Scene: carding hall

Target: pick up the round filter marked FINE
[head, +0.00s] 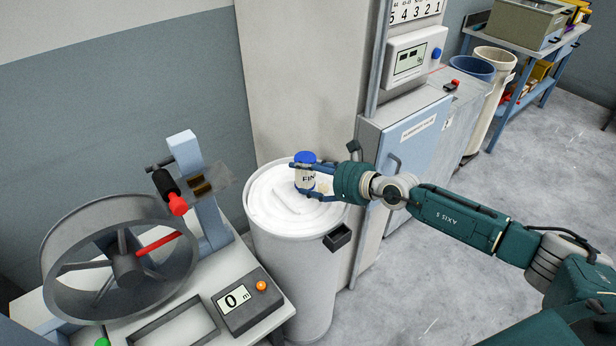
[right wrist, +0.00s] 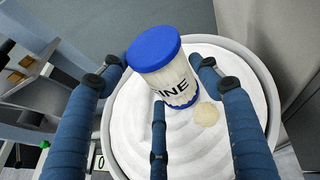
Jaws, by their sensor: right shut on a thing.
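The round filter (head: 305,172) is a white cylinder with blue ends, and part of its FINE marking shows. It is over the white coiled sliver in a tall can (head: 262,220). My right gripper (head: 306,180) is shut on the filter, with its fingers around the filter's sides. In the right wrist view the filter (right wrist: 165,68) stands between the blue fingers, a little tilted, with "INE" readable. I cannot tell whether its base touches the sliver. My left gripper is not in view.
A wrap reel (head: 118,262) and a counter box (head: 248,303) stand on a bench at left. A blue-grey cabinet (head: 405,150) stands behind my right arm. A round beige patch (right wrist: 206,114) lies on the sliver beside the filter. Open floor lies at right.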

